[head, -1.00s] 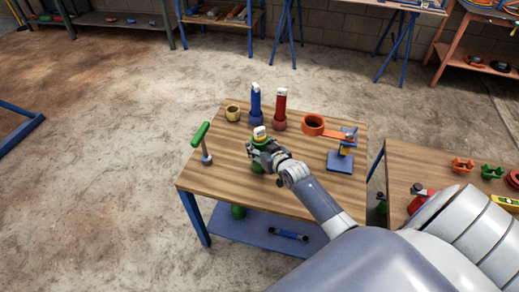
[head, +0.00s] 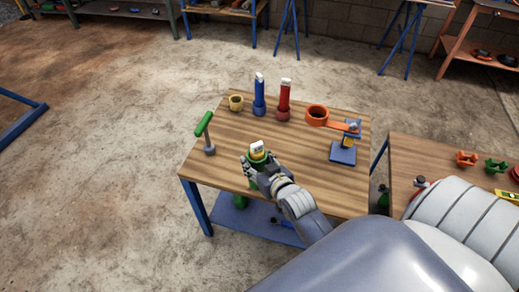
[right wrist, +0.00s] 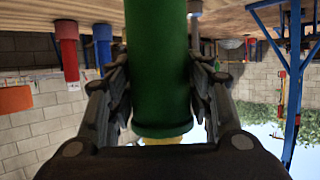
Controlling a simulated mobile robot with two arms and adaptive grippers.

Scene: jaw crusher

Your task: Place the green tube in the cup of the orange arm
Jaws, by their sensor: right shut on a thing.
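The green tube (right wrist: 160,70), with a pale cap, is between the closed fingers of my right gripper (head: 257,168). In the head view the top of the tube (head: 258,154) sticks up above the fingers, over the near part of the wooden table. I cannot tell whether its base touches the table. The orange arm (head: 337,124) reaches left from a blue stand, and its ring-shaped cup (head: 317,113) is empty. The cup is behind and to the right of my gripper, apart from the tube. An orange shape (right wrist: 15,98) shows at the left of the right wrist view.
A blue tube (head: 259,95) and a red tube (head: 284,98) stand at the back of the table, left of the orange cup. A yellow cup (head: 236,103) and a green-handled lever (head: 204,125) are further left. The table middle is clear.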

